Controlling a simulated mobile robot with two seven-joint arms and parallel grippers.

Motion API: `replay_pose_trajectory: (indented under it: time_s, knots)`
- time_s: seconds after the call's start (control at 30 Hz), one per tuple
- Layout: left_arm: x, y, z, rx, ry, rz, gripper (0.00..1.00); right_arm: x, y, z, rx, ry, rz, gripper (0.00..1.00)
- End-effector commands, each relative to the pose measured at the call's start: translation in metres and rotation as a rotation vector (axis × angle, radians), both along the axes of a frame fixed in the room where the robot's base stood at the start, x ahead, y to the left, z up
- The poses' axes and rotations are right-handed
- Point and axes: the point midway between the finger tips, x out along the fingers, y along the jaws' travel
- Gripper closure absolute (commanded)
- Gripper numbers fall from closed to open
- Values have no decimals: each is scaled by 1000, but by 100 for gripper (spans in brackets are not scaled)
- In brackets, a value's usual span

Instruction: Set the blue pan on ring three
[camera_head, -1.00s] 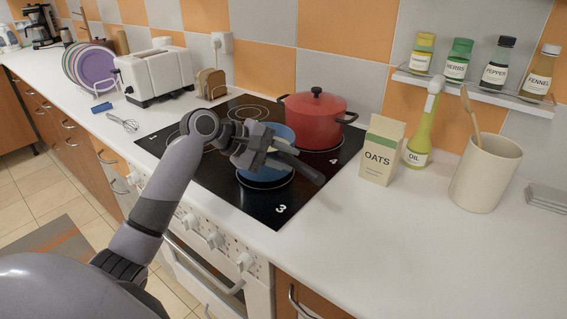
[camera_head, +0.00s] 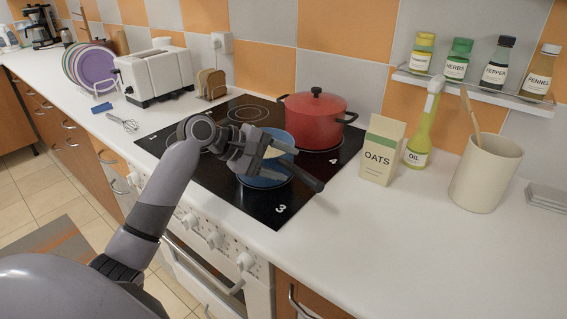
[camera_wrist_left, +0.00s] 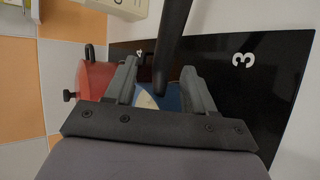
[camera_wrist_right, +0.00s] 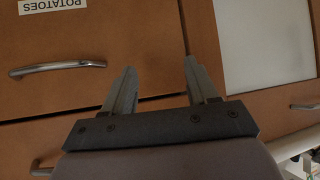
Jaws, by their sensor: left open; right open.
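The blue pan (camera_head: 259,178) is at the front right of the black hob, over ring three, beside the printed 3 (camera_head: 281,209). A thin arc of the ring shows at its near edge; the exact centring is partly hidden by my gripper. Its dark handle (camera_head: 308,179) points to the lower right. My left gripper (camera_head: 287,163) is open above the pan. In the left wrist view the handle (camera_wrist_left: 172,45) runs between the spread fingers (camera_wrist_left: 160,88), apart from both. My right gripper (camera_wrist_right: 160,80) is open and empty, facing drawer fronts.
A red lidded pot (camera_head: 316,122) stands behind the pan, near the 4. An oats box (camera_head: 382,150), oil bottle (camera_head: 421,135) and utensil crock (camera_head: 485,175) stand to the right. A toaster (camera_head: 153,76) stands left of the hob. The front right counter is clear.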

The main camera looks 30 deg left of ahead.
Motion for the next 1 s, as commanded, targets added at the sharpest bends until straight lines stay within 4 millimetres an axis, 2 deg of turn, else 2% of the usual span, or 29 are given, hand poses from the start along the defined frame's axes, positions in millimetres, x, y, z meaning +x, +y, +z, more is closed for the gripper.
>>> replay_pose_trajectory:
  time_s: [0.3,0.5,0.7,1.0]
  knots:
    - [-45,35,36,6,-3,2,46,0,0,-1,0,0,0,42]
    - [-67,51,53,4,0,1,46,0,0,-2,0,0,0,42]
    - [-75,56,60,2,-2,-2,46,0,0,-2,0,0,0,42]
    - [-75,56,60,1,-1,-1,46,0,0,-2,0,0,0,42]
